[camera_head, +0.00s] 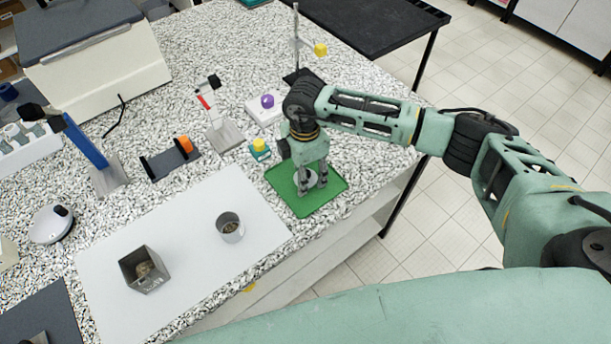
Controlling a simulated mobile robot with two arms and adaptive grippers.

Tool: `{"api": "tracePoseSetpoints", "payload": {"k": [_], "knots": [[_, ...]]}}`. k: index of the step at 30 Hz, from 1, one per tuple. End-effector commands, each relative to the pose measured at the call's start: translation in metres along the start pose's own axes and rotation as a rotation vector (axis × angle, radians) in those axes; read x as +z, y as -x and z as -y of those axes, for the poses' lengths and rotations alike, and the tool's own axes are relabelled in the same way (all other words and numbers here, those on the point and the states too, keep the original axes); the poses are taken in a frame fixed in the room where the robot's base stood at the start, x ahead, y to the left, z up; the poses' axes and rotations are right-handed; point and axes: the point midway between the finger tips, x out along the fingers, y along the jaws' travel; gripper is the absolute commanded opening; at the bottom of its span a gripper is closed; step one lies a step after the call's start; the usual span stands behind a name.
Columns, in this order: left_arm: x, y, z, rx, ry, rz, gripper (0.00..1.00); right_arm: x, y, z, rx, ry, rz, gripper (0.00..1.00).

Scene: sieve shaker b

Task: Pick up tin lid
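A small round grey lid, which looks like the tin lid (311,179), is at the green mat (287,196) near the table's right front edge. My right gripper (312,182) points straight down over the mat, with its fingertips at the lid. The fingers partly hide the lid, and I cannot tell whether they close on it or only stand around it. An open round tin (230,228) with grainy material inside stands on the white sheet to the left. My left gripper is not in view.
A square grey container (143,270) with contents stands on the white sheet (190,225). A small yellow-capped jar (260,148) stands close to my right gripper's left side. A stand with a tall rod (296,40) is behind my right arm. The sheet's middle is clear.

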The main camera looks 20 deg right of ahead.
Motion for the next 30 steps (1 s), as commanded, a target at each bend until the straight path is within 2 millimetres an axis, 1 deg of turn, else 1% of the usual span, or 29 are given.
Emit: {"api": "tracePoseSetpoints", "payload": {"k": [1, 6, 7, 17, 20, 22, 25, 30], "knots": [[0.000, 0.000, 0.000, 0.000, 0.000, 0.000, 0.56, 0.000, 0.000, 0.000, 0.000, 0.000, 0.000, 0.46], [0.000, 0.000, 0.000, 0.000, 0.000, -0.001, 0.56, 0.000, 0.001, 0.000, 0.000, 0.000, 0.000, 0.31], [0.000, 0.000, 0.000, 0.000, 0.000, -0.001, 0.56, 0.000, 0.001, 0.000, 0.000, 0.000, 0.000, 0.30], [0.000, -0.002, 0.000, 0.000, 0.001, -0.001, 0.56, 0.000, 0.003, -0.001, 0.001, 0.001, 0.000, 0.29], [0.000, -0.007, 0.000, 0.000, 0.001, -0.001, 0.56, 0.000, 0.010, -0.001, 0.003, 0.001, -0.001, 0.29], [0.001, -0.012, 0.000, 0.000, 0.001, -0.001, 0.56, 0.000, 0.018, -0.001, 0.004, 0.002, -0.001, 0.29], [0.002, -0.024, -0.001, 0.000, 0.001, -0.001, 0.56, 0.000, 0.037, -0.002, 0.007, 0.002, -0.001, 0.29], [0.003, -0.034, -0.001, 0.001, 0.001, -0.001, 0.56, 0.009, 0.058, 0.033, 0.003, 0.003, -0.001, 0.29]]}}
